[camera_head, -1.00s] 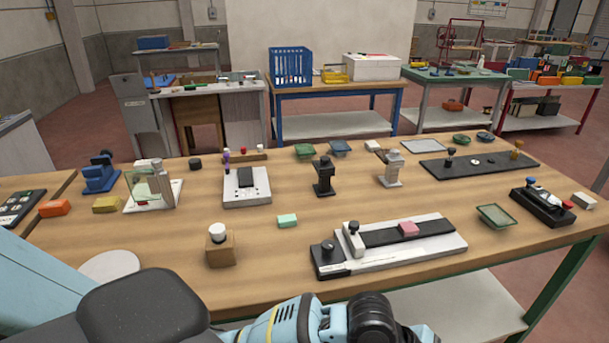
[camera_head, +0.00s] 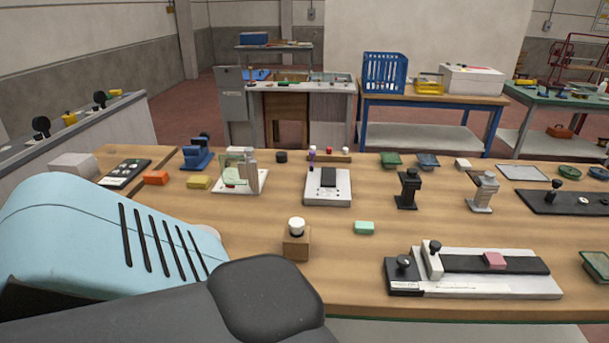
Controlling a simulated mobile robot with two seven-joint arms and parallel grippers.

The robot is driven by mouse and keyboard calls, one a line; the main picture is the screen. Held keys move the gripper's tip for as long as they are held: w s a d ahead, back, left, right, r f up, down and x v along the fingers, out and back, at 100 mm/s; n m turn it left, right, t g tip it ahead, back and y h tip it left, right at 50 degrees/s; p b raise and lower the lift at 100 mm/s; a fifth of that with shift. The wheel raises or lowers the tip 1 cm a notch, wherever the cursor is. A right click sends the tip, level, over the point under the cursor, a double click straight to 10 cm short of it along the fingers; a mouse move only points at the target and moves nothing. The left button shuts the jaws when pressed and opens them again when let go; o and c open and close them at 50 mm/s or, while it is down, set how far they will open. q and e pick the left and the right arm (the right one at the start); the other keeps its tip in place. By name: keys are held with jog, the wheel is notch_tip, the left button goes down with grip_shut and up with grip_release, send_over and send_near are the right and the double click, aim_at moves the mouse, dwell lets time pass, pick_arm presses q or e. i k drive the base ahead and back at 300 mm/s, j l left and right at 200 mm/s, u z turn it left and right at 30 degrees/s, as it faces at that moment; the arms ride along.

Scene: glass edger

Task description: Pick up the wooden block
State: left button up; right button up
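A small brown wooden block (camera_head: 296,245) stands on the near part of the wooden workbench (camera_head: 350,215). A round white knob or cap (camera_head: 296,226) with a dark band under it sits on top of the block. A large light-blue and black arm link of mine covers the lower left of the head view, in front of the block and to its left. Neither gripper's fingers show in the frame, so nothing can be seen touching the block.
A mint green block (camera_head: 363,228) lies right of the wooden block. A white device with a black strip (camera_head: 470,271) is farther right. A white scale-like device (camera_head: 327,186), yellow block (camera_head: 199,182) and orange block (camera_head: 155,178) stand behind. Bare tabletop surrounds the block.

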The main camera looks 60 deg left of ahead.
aim_at(296, 246)
jog(key=u, duration=2.1)
jog(key=i+l+u, duration=0.15)
jog(key=i+l, duration=0.55)
jog(key=k+l+z, duration=0.2)
jog(key=k+l, duration=0.25)
jog(key=k+l+z, duration=0.15)
jog(key=k+l, duration=0.25)
jog(key=l, duration=0.2)
